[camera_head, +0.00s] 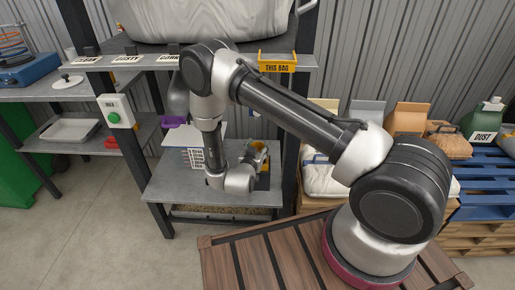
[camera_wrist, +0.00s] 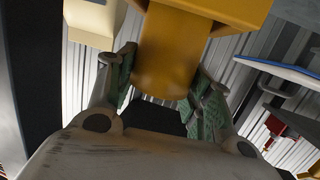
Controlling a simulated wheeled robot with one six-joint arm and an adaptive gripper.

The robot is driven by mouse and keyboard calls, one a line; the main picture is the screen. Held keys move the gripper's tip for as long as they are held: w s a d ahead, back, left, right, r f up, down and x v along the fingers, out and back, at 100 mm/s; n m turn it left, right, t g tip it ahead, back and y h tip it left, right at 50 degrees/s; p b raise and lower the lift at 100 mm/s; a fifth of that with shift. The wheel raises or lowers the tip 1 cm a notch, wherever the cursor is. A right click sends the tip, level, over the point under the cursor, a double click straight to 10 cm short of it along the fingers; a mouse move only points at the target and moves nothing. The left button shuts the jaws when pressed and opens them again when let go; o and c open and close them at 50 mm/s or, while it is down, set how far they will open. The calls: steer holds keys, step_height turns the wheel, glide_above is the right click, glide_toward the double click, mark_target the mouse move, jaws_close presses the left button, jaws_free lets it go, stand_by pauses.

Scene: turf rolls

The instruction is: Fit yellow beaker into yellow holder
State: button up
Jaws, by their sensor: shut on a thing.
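In the wrist view my gripper (camera_wrist: 163,85) is shut on a rounded yellow piece, which I take to be the yellow beaker (camera_wrist: 163,55), with a green-padded finger on each side. A wider, flat-sided yellow part (camera_wrist: 228,10) overlaps its far end at the top edge. I cannot tell whether that is the holder or whether the two touch. In the head view my gripper (camera_head: 257,158) is low over the grey lower shelf, with yellow showing around its fingers. My wrist hides most of the beaker there.
The grey lower shelf (camera_head: 160,187) lies under my gripper, with a dark post (camera_head: 291,165) close on its right. A yellow "THIS BAG" bracket (camera_head: 277,62) hangs from the upper shelf edge.

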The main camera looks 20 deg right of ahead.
steer(key=shift+f, duration=0.1)
steer(key=o, duration=1.1)
steer(key=shift+c, duration=0.2)
steer(key=v, duration=1.2)
